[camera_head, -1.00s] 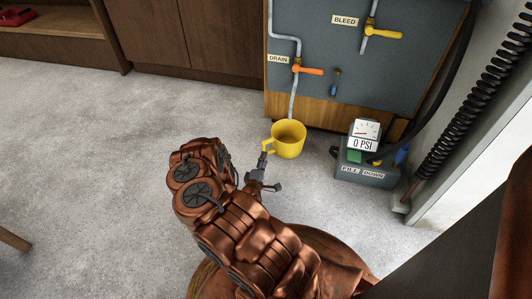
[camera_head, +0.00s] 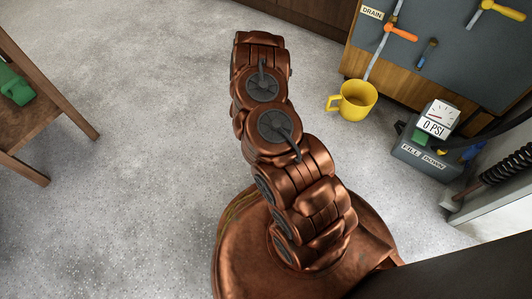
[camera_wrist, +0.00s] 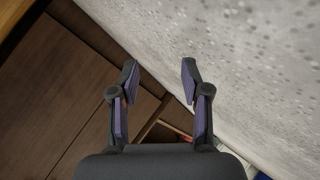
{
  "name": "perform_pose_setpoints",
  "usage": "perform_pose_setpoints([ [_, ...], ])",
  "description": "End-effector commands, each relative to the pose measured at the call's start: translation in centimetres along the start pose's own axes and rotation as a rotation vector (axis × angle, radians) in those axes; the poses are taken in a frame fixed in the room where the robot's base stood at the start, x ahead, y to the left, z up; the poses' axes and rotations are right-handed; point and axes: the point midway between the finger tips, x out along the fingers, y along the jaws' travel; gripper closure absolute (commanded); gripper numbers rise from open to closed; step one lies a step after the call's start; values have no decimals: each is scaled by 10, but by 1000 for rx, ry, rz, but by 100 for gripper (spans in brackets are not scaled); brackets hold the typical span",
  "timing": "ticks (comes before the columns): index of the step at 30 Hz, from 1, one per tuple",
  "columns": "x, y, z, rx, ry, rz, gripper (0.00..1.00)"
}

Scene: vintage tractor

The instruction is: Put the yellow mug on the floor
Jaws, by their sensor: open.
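The yellow mug (camera_head: 353,100) stands on the grey floor in the head view, in front of the wood-edged panel cabinet, with its handle toward the left. It looks upright and nothing holds it. My gripper (camera_wrist: 160,76) shows in the wrist view with its two fingers apart and nothing between them. In the head view my copper arm hides the gripper. The mug does not show in the wrist view.
The panel cabinet (camera_head: 435,50) with pipes and valve handles stands behind the mug. A grey gauge box (camera_head: 427,150) sits to its right. A wooden table (camera_head: 40,95) with a green object is at left. The floor (camera_head: 140,150) between is clear.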

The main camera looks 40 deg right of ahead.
Motion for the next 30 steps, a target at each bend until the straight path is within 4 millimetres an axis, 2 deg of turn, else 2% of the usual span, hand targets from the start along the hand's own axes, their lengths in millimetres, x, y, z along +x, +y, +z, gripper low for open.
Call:
perform_pose_setpoints([
  [1, -10, -9, -22, 32, 14, -53, 53],
  [6, -49, -42, -72, 114, 23, -245, 53],
  [11, -97, -66, -113, 159, 20, -418, 53],
  [15, -145, -78, -142, 177, 8, -557, 53],
  [19, -191, -84, -160, 178, -14, -672, 53],
  [23, -239, -85, -171, 162, -46, -772, 53],
  [30, -325, -72, -168, 105, -135, -913, 53],
])
